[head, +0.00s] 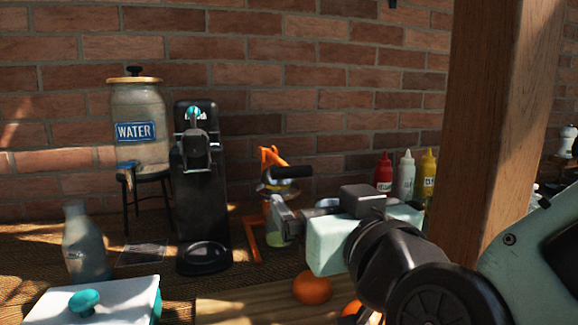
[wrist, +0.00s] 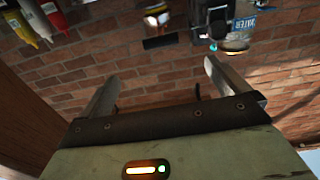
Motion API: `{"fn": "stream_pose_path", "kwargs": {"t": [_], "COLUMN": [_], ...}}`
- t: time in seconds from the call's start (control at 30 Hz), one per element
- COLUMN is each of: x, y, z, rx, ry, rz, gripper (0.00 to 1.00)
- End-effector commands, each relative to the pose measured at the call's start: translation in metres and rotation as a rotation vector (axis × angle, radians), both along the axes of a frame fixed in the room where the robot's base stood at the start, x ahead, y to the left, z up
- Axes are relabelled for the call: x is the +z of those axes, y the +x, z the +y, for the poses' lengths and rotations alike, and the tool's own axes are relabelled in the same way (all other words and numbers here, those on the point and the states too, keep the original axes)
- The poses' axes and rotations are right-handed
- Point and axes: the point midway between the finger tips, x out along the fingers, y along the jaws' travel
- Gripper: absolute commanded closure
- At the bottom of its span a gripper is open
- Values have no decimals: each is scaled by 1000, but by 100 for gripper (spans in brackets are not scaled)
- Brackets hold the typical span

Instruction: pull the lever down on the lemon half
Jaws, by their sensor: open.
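An orange juicer press (head: 252,240) stands on the table right of the black dispenser. Its lever has a black grip (head: 290,172), which sticks out to the right near the top. A small pale-yellow patch shows under the lever, but I cannot tell whether it is the lemon half. My gripper (head: 277,217) is in front of the press and below the grip, hiding part of the press. In the wrist view, which is upside down, the fingers (wrist: 160,86) are apart with nothing between them. A black bar (wrist: 160,42), seemingly the lever grip, shows beyond them.
A black dispenser (head: 202,220) and a water jar (head: 140,105) on a stand are left of the press. Sauce bottles (head: 405,175) stand to the right, near a wooden post (head: 490,120). An orange (head: 312,288) lies below my gripper. A brick wall (head: 320,60) is behind.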

Motion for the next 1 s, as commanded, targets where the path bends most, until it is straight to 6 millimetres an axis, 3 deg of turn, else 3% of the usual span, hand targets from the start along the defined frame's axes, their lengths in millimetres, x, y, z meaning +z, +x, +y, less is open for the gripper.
{"fn": "stream_pose_path", "kwargs": {"t": [0.37,0.8,1.0], "x": [5,0,0], "y": [23,114,144], "z": [7,32,42], "rx": [5,3,4], "ry": [-2,1,2], "rz": [8,3,4], "gripper": [0,0,0]}}
